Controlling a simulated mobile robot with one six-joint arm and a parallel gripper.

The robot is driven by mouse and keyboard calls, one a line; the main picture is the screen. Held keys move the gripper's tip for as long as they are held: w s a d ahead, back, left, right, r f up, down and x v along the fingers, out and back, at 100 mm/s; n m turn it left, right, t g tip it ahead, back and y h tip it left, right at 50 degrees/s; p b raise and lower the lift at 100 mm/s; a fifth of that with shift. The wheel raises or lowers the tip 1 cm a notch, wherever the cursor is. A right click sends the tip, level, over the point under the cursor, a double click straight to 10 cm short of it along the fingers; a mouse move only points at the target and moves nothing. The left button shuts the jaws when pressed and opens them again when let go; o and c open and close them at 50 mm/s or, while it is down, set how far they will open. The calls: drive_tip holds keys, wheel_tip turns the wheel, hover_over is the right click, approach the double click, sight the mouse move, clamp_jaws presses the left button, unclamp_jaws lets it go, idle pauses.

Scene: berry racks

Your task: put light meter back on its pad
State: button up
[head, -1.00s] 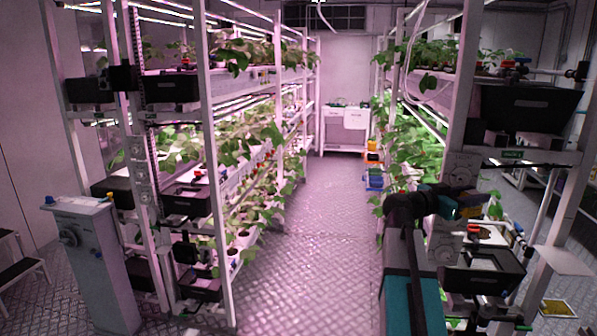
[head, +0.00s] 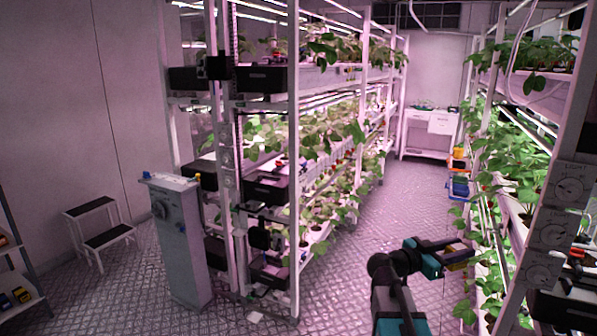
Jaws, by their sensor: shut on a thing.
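My gripper (head: 456,254), at the end of my dark and teal arm, is at the lower right of the head view, over the aisle beside the right rack. It is shut on a small yellowish thing (head: 458,258), seen small and partly covered by the fingers. This looks like the light meter, but its face and details cannot be made out. I cannot pick out the meter's pad for sure in this view.
A grey cabinet (head: 178,240) with small items on top stands left of the left plant rack (head: 293,170). A step stool (head: 100,236) is by the wall. The right rack (head: 571,190) is close to my arm. The aisle floor (head: 400,205) is clear.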

drive_tip(key=a+f+n+t+y+b, duration=0.1)
drive_tip(key=a+f+t, duration=0.1)
drive_tip(key=a+f, duration=0.4)
drive_tip(key=a+f+n+t+y+b, duration=0.1)
drive_tip(key=a+f, duration=0.5)
drive_tip(key=a, duration=0.8)
drive_tip(key=a+f+n+t+y+b, duration=0.1)
drive_tip(key=a+f+n+t, duration=0.1)
drive_tip(key=a+f, duration=0.4)
drive_tip(key=a+t, duration=0.1)
drive_tip(key=a, duration=0.3)
drive_tip(key=shift+s+a+n+t, duration=0.3)
drive_tip(key=shift+s+n, duration=0.1)
drive_tip(key=shift+d, duration=0.15)
